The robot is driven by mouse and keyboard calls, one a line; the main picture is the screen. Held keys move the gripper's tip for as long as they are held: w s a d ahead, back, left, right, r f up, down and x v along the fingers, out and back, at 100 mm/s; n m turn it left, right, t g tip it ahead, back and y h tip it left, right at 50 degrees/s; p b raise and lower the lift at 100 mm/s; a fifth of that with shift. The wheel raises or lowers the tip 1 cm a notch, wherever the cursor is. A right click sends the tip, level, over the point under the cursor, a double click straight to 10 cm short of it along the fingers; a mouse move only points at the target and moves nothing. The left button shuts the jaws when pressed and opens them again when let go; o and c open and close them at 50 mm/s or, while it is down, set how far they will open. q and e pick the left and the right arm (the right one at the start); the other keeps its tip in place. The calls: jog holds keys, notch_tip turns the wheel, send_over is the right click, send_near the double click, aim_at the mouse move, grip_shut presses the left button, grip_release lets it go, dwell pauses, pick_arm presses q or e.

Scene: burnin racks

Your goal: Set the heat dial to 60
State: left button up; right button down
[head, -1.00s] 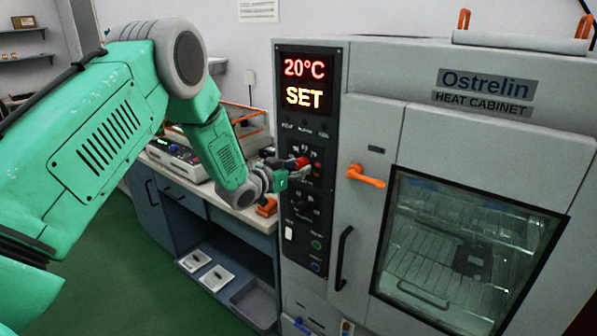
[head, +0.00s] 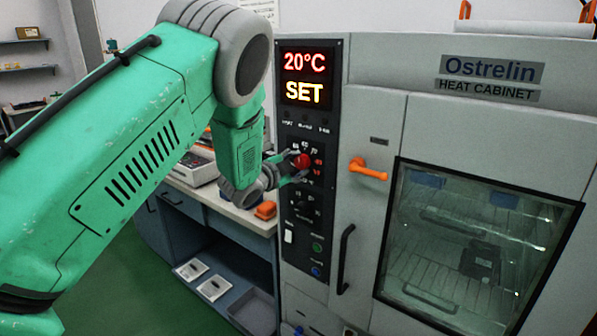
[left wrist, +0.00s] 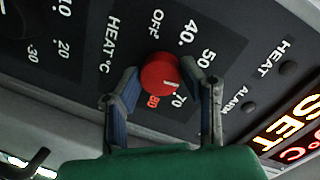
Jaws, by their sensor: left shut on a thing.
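The red heat dial (left wrist: 160,72) sits on the dark control panel, between the two fingers of my left gripper (left wrist: 160,68). The gripper is shut on the dial from both sides. The dial's white mark is at its lower right, near the printed 70; its exact setting is hard to tell. OFF, 40, 50, 70 and 80 are readable around it; I cannot see the 60, a finger covers part of the scale. In the head view the dial (head: 301,160) is held by the left gripper (head: 296,165). The display (head: 305,78) reads 20°C and SET. My right gripper is out of view.
The heat cabinet door (head: 470,245) is closed, with an orange latch (head: 368,170) and a black handle (head: 344,258) right of the panel. A second black knob (head: 303,205) sits below the dial. A bench (head: 240,218) stands to the left.

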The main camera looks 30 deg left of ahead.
pick_arm(q)
jog(key=shift+s+f+m+b, duration=0.15)
jog(key=shift+f+m+b, duration=0.3)
jog(key=shift+m, duration=0.25)
jog(key=o, duration=0.9)
jog(key=shift+o, duration=1.2)
jog(key=shift+r, duration=0.2)
